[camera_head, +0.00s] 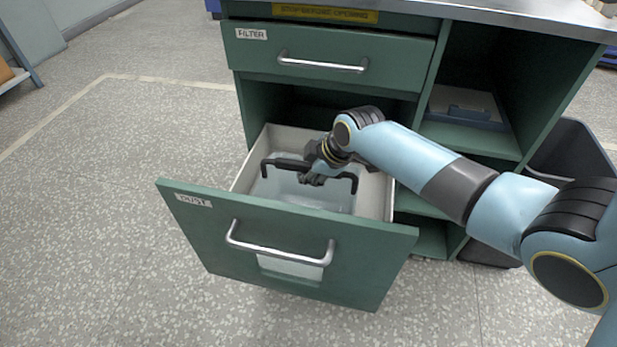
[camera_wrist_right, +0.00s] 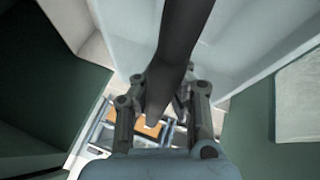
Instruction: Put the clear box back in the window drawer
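The clear box (camera_head: 300,190), with a black handle across its top, is inside the pulled-out lower drawer marked DUST. The drawer has a pale inner rim (camera_head: 243,172) and a green front with a small window (camera_head: 290,265), which looks pale. My right gripper (camera_head: 313,179) is at the middle of the black handle. In the right wrist view the dark handle (camera_wrist_right: 180,45) runs between the fingers (camera_wrist_right: 163,98), which appear closed about it. I cannot tell whether the box rests on the drawer floor. My left gripper is not in view.
The closed FILTER drawer (camera_head: 330,60) is above, under a metal worktop (camera_head: 470,8). A dark bin (camera_head: 572,150) stands right of the cabinet. The speckled floor at left is clear.

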